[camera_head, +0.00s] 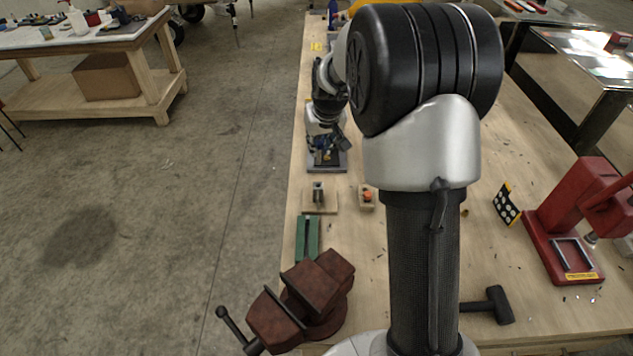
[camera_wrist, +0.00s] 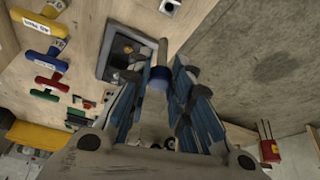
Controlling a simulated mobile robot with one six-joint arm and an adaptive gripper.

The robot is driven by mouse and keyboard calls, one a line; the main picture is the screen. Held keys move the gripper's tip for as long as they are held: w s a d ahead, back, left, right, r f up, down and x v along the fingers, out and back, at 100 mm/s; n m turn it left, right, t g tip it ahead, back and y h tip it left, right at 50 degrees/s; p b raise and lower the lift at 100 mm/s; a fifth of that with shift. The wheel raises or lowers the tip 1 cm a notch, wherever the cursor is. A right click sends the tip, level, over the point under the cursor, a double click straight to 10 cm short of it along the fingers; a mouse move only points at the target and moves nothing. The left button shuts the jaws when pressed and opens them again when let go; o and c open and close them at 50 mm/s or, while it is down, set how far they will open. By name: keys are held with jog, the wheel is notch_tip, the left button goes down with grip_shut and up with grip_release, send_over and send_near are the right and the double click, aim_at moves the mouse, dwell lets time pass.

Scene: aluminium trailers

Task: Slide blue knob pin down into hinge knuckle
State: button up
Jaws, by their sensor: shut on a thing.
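My gripper (camera_wrist: 160,85) is shut on the blue knob pin (camera_wrist: 160,76) in the wrist view. The blue knob sits between the fingertips, and its grey shaft points away from the palm. In the head view my gripper (camera_head: 326,142) is at the far part of the bench, above or beside a dark grey-framed tray (camera_head: 327,167); the pin is too small to make out there. A small metal block with a hole, maybe the hinge knuckle (camera_wrist: 170,6), is at the top edge of the wrist view. It appears to be the upright metal piece on a wooden base (camera_head: 318,194) in the head view.
The framed tray (camera_wrist: 108,54) holds small dark items beside the pin. Coloured T-handles (camera_wrist: 44,59) lie at left in the wrist view. A wooden block with an orange piece (camera_head: 366,197), a green part (camera_head: 307,238), a red vise (camera_head: 308,298) and a mallet (camera_head: 492,305) occupy the nearer bench.

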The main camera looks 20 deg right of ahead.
notch_tip(320, 180, down, 13)
jog(key=shift+a+r+b, duration=0.1)
jog(key=shift+r+b, duration=0.1)
jog(key=shift+b, duration=1)
jog(key=shift+f, duration=0.2)
jog(key=o, duration=0.9)
jog(key=shift+c, duration=0.2)
jog(key=shift+r, duration=0.15)
